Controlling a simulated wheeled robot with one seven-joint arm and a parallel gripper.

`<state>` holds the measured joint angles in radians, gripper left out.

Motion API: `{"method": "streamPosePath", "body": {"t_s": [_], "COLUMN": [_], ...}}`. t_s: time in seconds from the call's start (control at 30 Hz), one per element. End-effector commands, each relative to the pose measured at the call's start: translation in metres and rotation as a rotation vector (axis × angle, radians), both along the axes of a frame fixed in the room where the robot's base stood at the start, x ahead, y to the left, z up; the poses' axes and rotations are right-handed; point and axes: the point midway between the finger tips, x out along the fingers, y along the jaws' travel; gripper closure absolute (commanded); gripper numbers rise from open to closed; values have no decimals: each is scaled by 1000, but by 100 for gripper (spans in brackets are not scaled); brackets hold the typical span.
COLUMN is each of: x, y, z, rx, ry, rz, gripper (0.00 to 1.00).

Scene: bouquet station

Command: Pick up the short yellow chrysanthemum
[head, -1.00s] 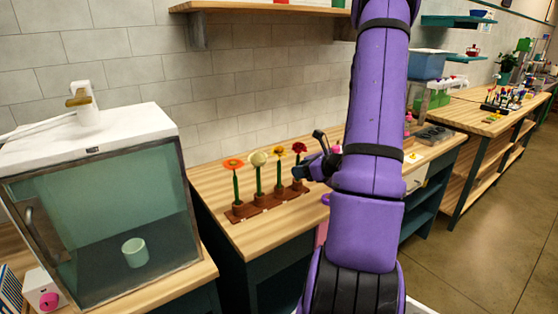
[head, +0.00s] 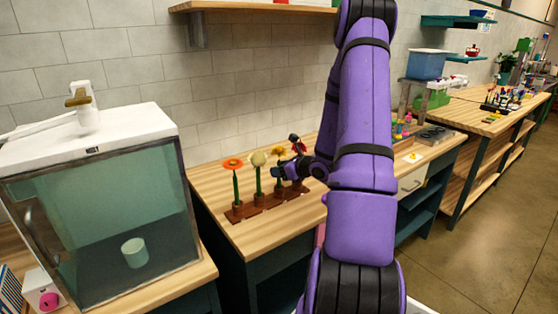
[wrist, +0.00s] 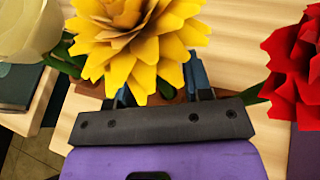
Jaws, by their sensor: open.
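The yellow chrysanthemum (wrist: 138,38) fills the upper middle of the wrist view, its bloom in front of my gripper (wrist: 160,88). The fingers show on either side below the bloom, apart, and the bloom hides their tips and the stem. In the head view the yellow flower (head: 279,151) stands in the brown rack (head: 240,213), third from the left. My gripper (head: 279,172) is beside its stem, below the bloom. I cannot tell whether the fingers touch the stem.
A cream flower (head: 258,159) and an orange flower (head: 233,164) stand to the left in the rack. A red flower (wrist: 295,55) is close on the right in the wrist view. A glass-fronted cabinet (head: 110,200) stands at left. The counter (head: 270,235) before the rack is clear.

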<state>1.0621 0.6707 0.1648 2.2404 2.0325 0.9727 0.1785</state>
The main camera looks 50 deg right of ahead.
Motion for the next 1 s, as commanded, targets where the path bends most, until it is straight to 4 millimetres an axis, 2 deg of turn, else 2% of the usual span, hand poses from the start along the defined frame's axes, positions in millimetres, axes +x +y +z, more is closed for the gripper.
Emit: {"method": "streamPosePath", "body": {"t_s": [0.27, 0.47, 0.83, 1.0], "x": [6, 5, 5, 6], "y": [0, 0, 0, 0], "z": [-2, -2, 0, 8], "rx": [-1, 0, -1, -1], "ry": [0, 0, -1, -1], "rz": [0, 0, 0, -1], "gripper": [54, 100, 100, 100]}}
